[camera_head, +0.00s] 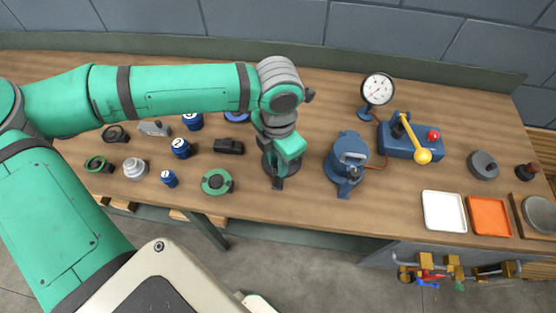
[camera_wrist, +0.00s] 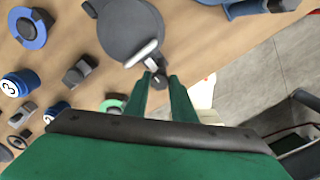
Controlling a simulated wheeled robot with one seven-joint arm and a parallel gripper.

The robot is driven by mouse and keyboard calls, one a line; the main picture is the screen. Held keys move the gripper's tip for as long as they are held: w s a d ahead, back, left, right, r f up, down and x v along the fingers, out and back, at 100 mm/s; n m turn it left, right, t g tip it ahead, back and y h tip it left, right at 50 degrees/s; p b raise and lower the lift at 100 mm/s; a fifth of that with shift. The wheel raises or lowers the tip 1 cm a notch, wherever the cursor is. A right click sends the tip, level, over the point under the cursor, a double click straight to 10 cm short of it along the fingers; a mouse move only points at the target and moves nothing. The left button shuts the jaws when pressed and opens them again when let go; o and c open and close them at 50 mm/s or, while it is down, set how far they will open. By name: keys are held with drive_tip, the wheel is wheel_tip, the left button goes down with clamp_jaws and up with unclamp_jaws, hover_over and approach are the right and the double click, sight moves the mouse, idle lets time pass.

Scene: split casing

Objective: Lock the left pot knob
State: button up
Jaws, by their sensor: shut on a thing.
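The left pot (camera_head: 267,164) is a dark grey round body on the bench, partly hidden below my wrist in the head view. In the wrist view the pot (camera_wrist: 128,30) has a round dark top with a pale bar (camera_wrist: 142,53) on its near side. My gripper (camera_wrist: 160,78) is at the pot's near edge, with its fingers around a small dark knob (camera_wrist: 160,83) just below the pale bar. The fingers are shut on this knob and hide part of it. The knob's lock position cannot be told. In the head view my gripper (camera_head: 279,182) points down at the pot's front.
A blue pot-like casing (camera_head: 350,158) stands close on the right, with a dial gauge (camera_head: 377,89) and a yellow-lever blue box (camera_head: 408,140) beyond. A green ring (camera_head: 217,182) and a black block (camera_head: 228,146) lie to the left. White and orange trays sit far right.

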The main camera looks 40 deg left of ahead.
idle(0.4)
drive_tip(key=o, duration=1.1)
drive_tip(key=shift+c, duration=0.2)
drive_tip(key=shift+r, duration=0.15)
wheel_tip(320, 180, up, 10)
drive_tip(key=shift+r, duration=0.25)
